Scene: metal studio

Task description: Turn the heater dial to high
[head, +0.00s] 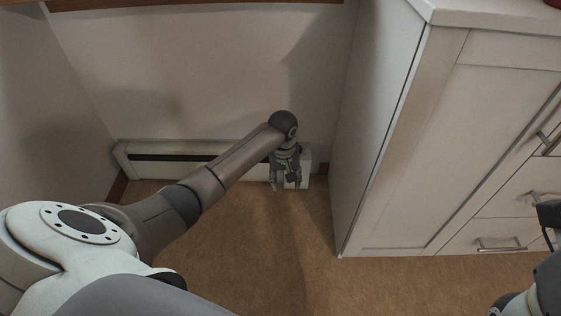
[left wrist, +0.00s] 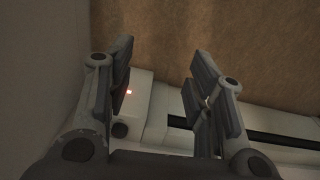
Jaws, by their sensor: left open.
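The heater (head: 145,170) is a long, low white unit with a dark slot, set along the foot of the wall in the head view. The dial's markings cannot be made out.
A white cabinet (head: 385,150) with drawers stands close to the right of the heater's end. The brown carpet (head: 260,250) in front of the heater is clear. A part of my right arm shows at the right edge.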

